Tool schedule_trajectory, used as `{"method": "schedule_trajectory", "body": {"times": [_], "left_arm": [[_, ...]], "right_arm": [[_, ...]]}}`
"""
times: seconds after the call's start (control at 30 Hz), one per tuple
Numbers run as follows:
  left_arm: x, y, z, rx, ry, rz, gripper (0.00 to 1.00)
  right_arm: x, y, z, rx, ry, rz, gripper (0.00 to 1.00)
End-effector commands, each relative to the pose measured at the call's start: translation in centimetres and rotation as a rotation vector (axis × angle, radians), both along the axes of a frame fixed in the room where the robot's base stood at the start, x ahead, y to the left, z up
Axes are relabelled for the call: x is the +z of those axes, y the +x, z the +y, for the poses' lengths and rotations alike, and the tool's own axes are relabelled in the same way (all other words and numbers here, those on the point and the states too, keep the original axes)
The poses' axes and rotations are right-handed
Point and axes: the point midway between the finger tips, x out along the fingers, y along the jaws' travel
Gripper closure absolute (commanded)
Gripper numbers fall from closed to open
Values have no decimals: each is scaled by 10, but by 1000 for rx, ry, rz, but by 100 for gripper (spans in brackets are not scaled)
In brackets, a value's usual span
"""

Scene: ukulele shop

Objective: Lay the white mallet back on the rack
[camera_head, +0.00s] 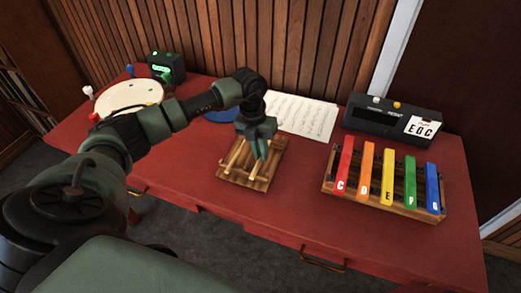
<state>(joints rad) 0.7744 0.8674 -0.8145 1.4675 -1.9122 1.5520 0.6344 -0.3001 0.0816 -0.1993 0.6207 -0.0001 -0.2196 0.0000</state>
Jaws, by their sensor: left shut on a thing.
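The wooden rack (235,180) lies on the red table near the middle of the head view, with pale sticks across it. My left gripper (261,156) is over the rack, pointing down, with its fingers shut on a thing. A pale stick (253,170) shows just under the fingertips and seems to be the handle of the white mallet. The fingers hide much of it, and its head cannot be made out. I cannot tell whether it touches the rack. My right gripper is not in view.
A xylophone with coloured bars (387,178) stands to the right on the red table (300,225). A dark box (392,118) is behind it. A music sheet (302,115) lies behind the rack. A white round disc (128,96) with coloured knobs and a small clock (167,66) are at left.

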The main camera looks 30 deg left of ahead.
Motion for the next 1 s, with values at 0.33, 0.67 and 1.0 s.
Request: {"method": "schedule_trajectory", "body": {"times": [0.33,0.67,1.0], "left_arm": [[-9,0,0,0,0,-1,100],[-8,0,0,-1,0,0,62],[11,1,4,1,1,-4,62]], "right_arm": [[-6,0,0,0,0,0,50],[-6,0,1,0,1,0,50],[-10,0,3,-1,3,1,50]]}}
